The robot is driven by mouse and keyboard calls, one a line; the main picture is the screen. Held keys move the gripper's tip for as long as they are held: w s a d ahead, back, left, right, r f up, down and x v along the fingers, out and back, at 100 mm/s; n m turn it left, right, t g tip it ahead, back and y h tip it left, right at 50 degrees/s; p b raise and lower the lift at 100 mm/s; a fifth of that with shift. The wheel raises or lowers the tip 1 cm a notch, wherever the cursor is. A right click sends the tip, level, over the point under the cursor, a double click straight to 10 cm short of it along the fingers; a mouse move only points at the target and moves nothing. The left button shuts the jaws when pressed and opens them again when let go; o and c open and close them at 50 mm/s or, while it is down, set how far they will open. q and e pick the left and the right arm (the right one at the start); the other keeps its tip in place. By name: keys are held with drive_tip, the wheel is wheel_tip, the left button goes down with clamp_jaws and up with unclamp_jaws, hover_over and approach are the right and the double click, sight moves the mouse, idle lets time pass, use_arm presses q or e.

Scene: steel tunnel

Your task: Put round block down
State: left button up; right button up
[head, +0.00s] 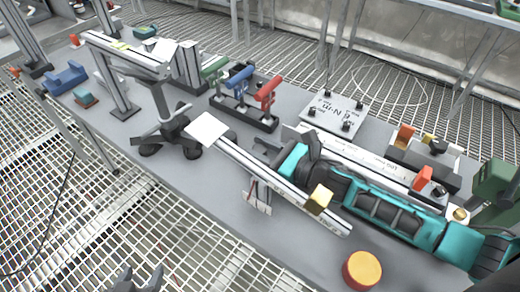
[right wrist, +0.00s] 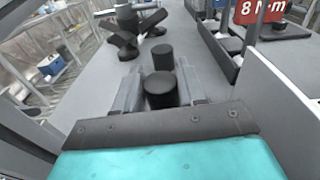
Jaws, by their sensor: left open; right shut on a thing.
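In the right wrist view my right gripper (right wrist: 160,90) is shut on a dark round block (right wrist: 160,92), held between its two grey fingers. A second dark cylinder shape (right wrist: 162,56) shows just beyond it; I cannot tell whether the two are joined or how far the held block is above the table. In the head view my teal right arm reaches in from the right, and its gripper (head: 266,147) is over the grey table (head: 235,190), behind a sloping rail. The held block cannot be made out there. My left gripper (head: 138,280) is open and empty at the bottom edge, off the table.
A rack of coloured handles (head: 242,115) stands behind. A black-footed stand (head: 168,138) is left. An orange cylinder (head: 362,270) stands at the front edge.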

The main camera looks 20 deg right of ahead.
drive_tip(key=o, duration=0.8)
drive_tip(key=shift+s+f, duration=0.15)
drive_tip(key=shift+f, duration=0.35)
drive_tip(key=o, duration=0.3)
drive_tip(key=shift+s+f, duration=0.1)
drive_tip(key=shift+f, duration=0.05)
drive_tip(key=shift+o, duration=0.2)
drive_tip(key=shift+r+p, duration=0.45)
drive_tip(key=shift+p, duration=0.05)
drive_tip(key=shift+d+r, duration=0.1)
drive_tip(key=shift+r, duration=0.05)
drive_tip(key=v, duration=1.1)
drive_tip(key=shift+s+d+r, duration=0.15)
drive_tip(key=shift+d+r, duration=0.05)
drive_tip(key=shift+r, duration=0.2)
